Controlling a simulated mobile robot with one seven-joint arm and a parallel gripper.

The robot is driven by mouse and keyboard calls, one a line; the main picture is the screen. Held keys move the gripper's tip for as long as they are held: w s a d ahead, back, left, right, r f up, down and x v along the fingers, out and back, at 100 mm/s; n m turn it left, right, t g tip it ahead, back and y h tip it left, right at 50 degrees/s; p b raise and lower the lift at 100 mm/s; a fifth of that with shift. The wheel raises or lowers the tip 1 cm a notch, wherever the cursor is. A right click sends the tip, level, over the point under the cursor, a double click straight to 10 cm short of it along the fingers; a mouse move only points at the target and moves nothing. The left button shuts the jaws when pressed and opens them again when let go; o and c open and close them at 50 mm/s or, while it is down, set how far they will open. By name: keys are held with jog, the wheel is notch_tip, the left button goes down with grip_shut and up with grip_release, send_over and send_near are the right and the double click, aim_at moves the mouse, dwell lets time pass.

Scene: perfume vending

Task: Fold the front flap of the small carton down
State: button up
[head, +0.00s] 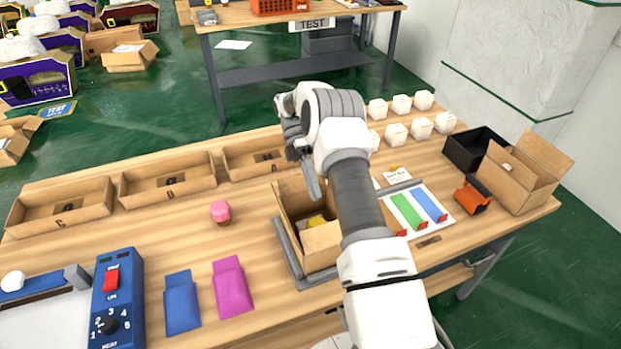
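The small carton (320,250) is a brown cardboard box on the wooden table, sitting in a grey holder (288,252). Its top is at least partly open, and a yellow item (316,220) shows inside. My arm covers the carton's right side, so I cannot tell how all its flaps lie. My gripper (313,184) is above the carton's back part, pointing down.
Shallow cardboard trays (168,180) line the table's back left. A pink cupcake-like item (221,212) stands left of the carton. Blue (181,302) and magenta (233,287) pouches lie at the front. An open box (520,180) and black bin (470,152) stand at right.

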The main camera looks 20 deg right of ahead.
jog(key=shift+p+v, duration=1.25)
jog(key=shift+p, duration=0.15)
jog(key=shift+r, duration=0.1)
